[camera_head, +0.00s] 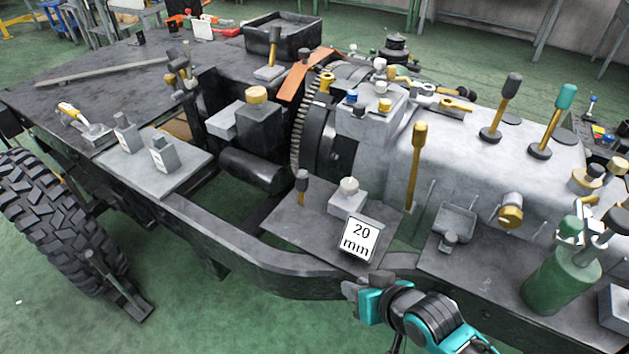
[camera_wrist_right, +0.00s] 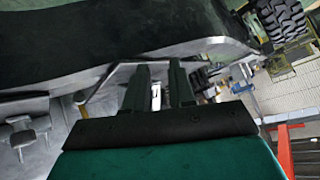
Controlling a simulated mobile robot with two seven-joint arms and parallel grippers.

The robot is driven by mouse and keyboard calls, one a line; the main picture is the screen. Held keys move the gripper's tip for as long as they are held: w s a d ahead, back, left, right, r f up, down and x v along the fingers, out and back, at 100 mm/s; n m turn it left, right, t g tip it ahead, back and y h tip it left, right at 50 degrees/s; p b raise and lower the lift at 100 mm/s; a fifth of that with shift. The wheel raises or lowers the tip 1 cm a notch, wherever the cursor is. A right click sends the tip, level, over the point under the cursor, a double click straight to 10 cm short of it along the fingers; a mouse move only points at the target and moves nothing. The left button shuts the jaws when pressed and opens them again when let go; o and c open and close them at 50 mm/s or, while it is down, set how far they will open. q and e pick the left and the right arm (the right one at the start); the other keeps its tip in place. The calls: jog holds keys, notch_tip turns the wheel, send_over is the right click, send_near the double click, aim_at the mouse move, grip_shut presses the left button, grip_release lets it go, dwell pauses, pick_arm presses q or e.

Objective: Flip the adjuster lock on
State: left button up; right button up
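No part is clearly marked as the adjuster lock, so I cannot tell for certain which one it is. In the head view, a plate (camera_head: 281,222) on the near side of the chassis carries a short dark-topped lever (camera_head: 302,184) and a small grey block with a pale knob (camera_head: 348,190). A white "20 mm" sign (camera_head: 359,238) stands at its front. My right gripper (camera_head: 352,289) is in front of the near rail, below the sign, touching no control that I can see. In the right wrist view its fingers (camera_wrist_right: 159,72) are apart with nothing held between them. My left gripper is out of view.
The chassis rail (camera_head: 262,263) runs just beyond my right gripper. A tall yellow lever (camera_head: 416,160) and a grey gearbox housing (camera_head: 465,150) rise behind the plate. A green cylinder (camera_head: 562,279) stands at right, and a tyre (camera_head: 55,215) at left. Green floor in front is free.

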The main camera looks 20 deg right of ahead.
jog(key=r, duration=0.1)
jog(key=w+r+m, duration=0.1)
jog(key=w+r+m+p, duration=0.1)
jog(key=r, duration=0.1)
jog(key=shift+w+d+g, duration=0.2)
jog(key=shift+d+g, duration=0.2)
jog(key=c, duration=0.3)
jog(key=w+d+r+m, duration=0.1)
jog(key=w+r+m, duration=0.1)
jog(key=w+m, duration=0.1)
jog(key=w+d+r+m+y, duration=0.1)
jog(key=w+r+m, duration=0.2)
jog(key=w+d+r+m+y+p, duration=0.1)
jog(key=w+r+m, duration=0.1)
jog(key=w+m, duration=0.1)
jog(key=shift+w+d+r, duration=0.3)
jog(key=shift+w+d, duration=0.05)
jog(key=shift+w, duration=0.05)
grip_shut()
jog(key=shift+w+d+r+m+t, duration=0.15)
jog(key=shift+w+r+m+t, duration=0.15)
jog(key=shift+w+m, duration=0.1)
